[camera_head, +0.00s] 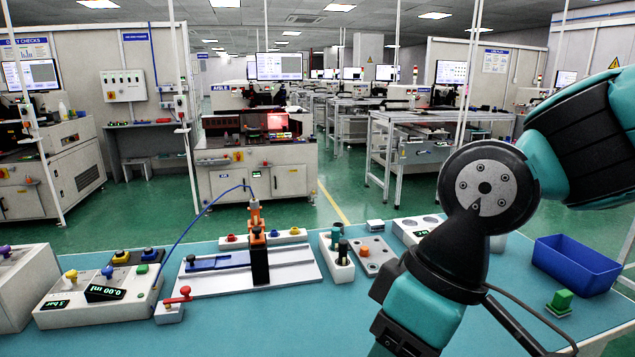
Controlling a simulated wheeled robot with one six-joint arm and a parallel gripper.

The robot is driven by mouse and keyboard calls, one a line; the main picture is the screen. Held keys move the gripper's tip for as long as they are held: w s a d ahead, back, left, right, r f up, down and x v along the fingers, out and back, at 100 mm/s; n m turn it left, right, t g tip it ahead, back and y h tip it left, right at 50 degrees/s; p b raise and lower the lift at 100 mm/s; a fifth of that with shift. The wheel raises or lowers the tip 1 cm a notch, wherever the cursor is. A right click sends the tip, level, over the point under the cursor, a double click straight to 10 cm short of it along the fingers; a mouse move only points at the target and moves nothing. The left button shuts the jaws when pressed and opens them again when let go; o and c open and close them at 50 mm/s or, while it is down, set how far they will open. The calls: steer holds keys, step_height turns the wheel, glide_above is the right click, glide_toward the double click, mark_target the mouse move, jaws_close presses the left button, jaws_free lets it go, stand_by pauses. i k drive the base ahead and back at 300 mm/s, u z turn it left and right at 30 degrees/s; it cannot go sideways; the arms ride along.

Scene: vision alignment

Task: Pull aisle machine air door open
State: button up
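The aisle machine (300,182) is a white cabinet standing on the green floor beyond the bench, below a sign that seems to read AISLE (222,87). A red-lit window shows on its top. Its front has pale panels with a small yellow-orange label (257,173); all look closed, and the panel lettering is too small to tell which is the air door. My teal and black arm fills the right and lower middle of the view, over the near bench and far from the machine. My gripper is out of view.
A teal bench (230,325) with a slide fixture (290,272), a dispenser box with a display (100,293) and a blue bin (575,262) lies between me and the machine. A thin white post (188,130) stands left of the machine. Green floor is clear to its right.

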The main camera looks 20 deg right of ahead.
mark_target(221, 181)
steer(key=z, duration=2.7)
steer(key=i, duration=4.85)
steer(key=u, duration=3.15)
steer(key=i, duration=2.85)
